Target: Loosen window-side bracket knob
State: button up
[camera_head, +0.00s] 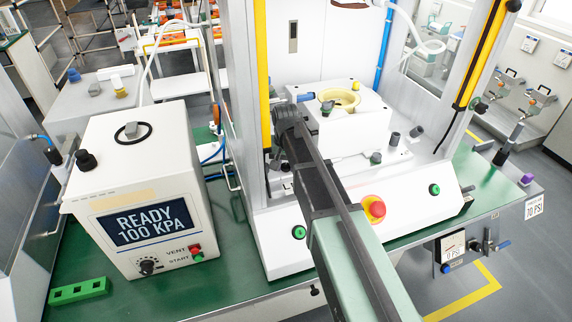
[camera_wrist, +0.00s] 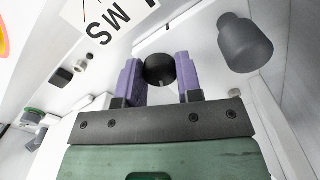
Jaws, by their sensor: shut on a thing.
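In the wrist view, my gripper (camera_wrist: 158,76) has its two purple-padded fingers on either side of a round black knob (camera_wrist: 160,66). The pads touch the knob's sides, and the gripper is shut on it. A second, larger dark knob (camera_wrist: 244,43) stands up and to the right, apart from the fingers. In the head view my arm reaches up to the white press (camera_head: 348,140), just right of the left yellow post. My fingers and the held knob are hidden there, so I cannot tell which bracket it belongs to.
A control box (camera_head: 140,190) reading "READY 100 KPA" stands left of the press. A red button (camera_head: 375,208) sits on the press front, close to my arm. Yellow posts (camera_head: 488,55) flank the press opening. Bare green bench (camera_head: 200,290) shows in front.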

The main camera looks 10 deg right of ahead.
aim_at(286, 165)
jog(key=n, duration=0.5)
jog(key=shift+s+n, duration=0.1)
jog(key=shift+n, duration=0.2)
dwell(0.4)
jog(key=o, duration=0.9)
jog(key=shift+o, duration=0.2)
notch_tip(286, 165, up, 11)
jog(key=p, duration=1)
jog(key=shift+f+p, duration=0.2)
jog(key=shift+p, duration=0.15)
